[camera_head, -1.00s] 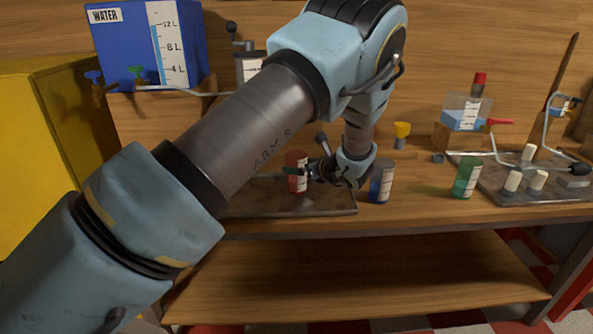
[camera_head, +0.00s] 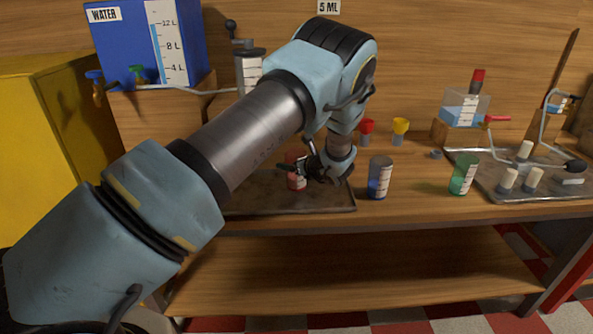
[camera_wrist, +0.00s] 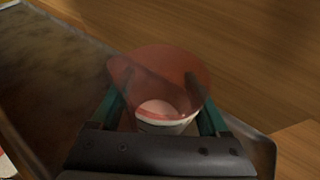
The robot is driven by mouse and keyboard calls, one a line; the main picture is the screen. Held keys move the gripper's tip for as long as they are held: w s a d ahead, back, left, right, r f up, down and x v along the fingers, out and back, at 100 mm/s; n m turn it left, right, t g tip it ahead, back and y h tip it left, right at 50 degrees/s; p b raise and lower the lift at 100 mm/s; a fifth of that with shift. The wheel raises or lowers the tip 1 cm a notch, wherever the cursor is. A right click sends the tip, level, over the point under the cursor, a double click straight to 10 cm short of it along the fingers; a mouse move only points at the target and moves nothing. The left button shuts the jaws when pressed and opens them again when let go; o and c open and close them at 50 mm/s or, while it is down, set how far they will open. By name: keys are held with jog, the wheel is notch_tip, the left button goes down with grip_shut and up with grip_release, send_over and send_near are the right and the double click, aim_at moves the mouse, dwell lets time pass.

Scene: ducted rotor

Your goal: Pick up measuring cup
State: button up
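A red translucent measuring cup with a white scale (camera_head: 297,180) is at the tray on the bench, partly covered by my gripper (camera_head: 298,171). In the wrist view the cup (camera_wrist: 160,72) shows its round rim, with a pale base inside it. My gripper's two teal fingers (camera_wrist: 163,108) lie on either side of the cup, close against its walls. Whether they press on it is not clear. The cup's base is hidden in part, so I cannot tell if it rests on the tray.
A blue cup (camera_head: 380,178) stands right of the tray (camera_head: 335,203), and a green cup (camera_head: 463,175) farther right. Small red (camera_head: 367,128) and yellow (camera_head: 400,127) cups stand behind. A second tray (camera_head: 545,193) holds white pieces. A blue water tank (camera_head: 122,50) is back left.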

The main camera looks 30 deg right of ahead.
grip_shut()
dwell(0.4)
jog(key=shift+r, duration=0.15)
